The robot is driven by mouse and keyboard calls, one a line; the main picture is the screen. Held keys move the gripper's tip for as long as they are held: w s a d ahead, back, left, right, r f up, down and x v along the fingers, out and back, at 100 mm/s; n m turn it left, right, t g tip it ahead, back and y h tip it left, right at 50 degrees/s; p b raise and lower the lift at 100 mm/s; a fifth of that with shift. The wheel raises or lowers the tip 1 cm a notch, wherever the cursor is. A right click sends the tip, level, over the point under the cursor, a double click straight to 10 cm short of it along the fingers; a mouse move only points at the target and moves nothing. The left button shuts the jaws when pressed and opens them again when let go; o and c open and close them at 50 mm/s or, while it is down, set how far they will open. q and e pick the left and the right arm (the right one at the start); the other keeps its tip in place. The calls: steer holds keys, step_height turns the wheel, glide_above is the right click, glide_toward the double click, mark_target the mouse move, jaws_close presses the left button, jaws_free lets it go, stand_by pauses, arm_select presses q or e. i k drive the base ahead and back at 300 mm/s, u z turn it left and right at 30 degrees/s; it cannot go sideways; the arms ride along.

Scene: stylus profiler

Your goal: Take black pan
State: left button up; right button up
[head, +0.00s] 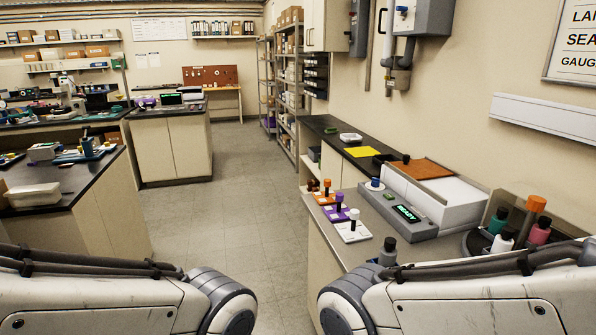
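A small dark item that may be the black pan (384,159) lies on the black counter along the right wall, just right of a yellow sheet (362,152). It is too small and dark for me to tell its shape surely. A round black tray (470,246) holding several bottles stands nearer, at the right edge of the grey bench. Both my forearms cross the bottom of the head view, one at each side. Neither gripper shows.
The grey bench (376,246) at right carries an instrument reading READY (408,215) and orange, purple and white blocks with knobs. A white tub (351,138) stands on the black counter. Cabinets stand at left. The grey floor aisle (215,200) between is clear.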

mark_target(379, 159)
steer(key=u, duration=0.45)
steer(key=i, duration=1.95)
steer(key=u, duration=0.35)
steer(key=i, duration=1.95)
steer(key=z, duration=0.7)
steer(key=i, duration=1.3)
steer(key=z, duration=1.55)
steer(key=i, duration=1)
steer(key=z, duration=0.65)
